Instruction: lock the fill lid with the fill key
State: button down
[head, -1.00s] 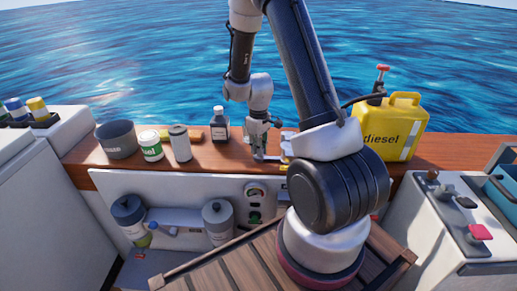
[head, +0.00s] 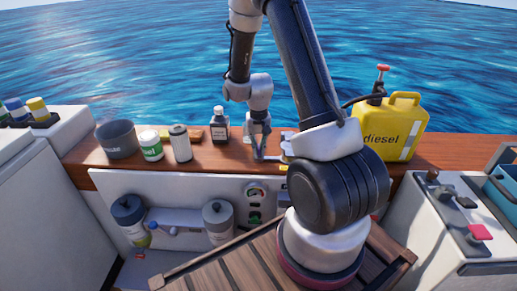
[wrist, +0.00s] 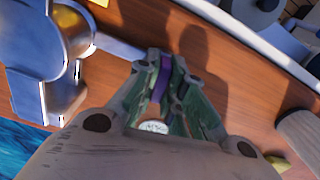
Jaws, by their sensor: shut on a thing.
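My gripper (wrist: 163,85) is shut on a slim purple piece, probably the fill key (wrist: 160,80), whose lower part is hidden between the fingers. In the head view my gripper (head: 259,154) is low at the wooden ledge, right of the dark bottle. A pale round metal disc (wrist: 153,127), possibly the fill lid, shows between the fingers in the wrist view. I cannot tell whether the key touches or sits in it. My arm covers part of this spot in the head view.
On the wooden ledge (head: 440,150) stand a dark bottle (head: 219,125), a grey can (head: 180,143), a green-white can (head: 151,145) and a grey pot (head: 117,139) to the left. A yellow diesel canister (head: 393,128) stands to the right. Metal fittings (wrist: 40,60) lie close beside my gripper.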

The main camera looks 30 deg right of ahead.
aim_at(259, 146)
jog(key=shift+m, duration=0.7)
jog(key=c, duration=1.4)
grip_release()
jog(key=shift+c, duration=0.2)
notch_tip(259, 146, up, 12)
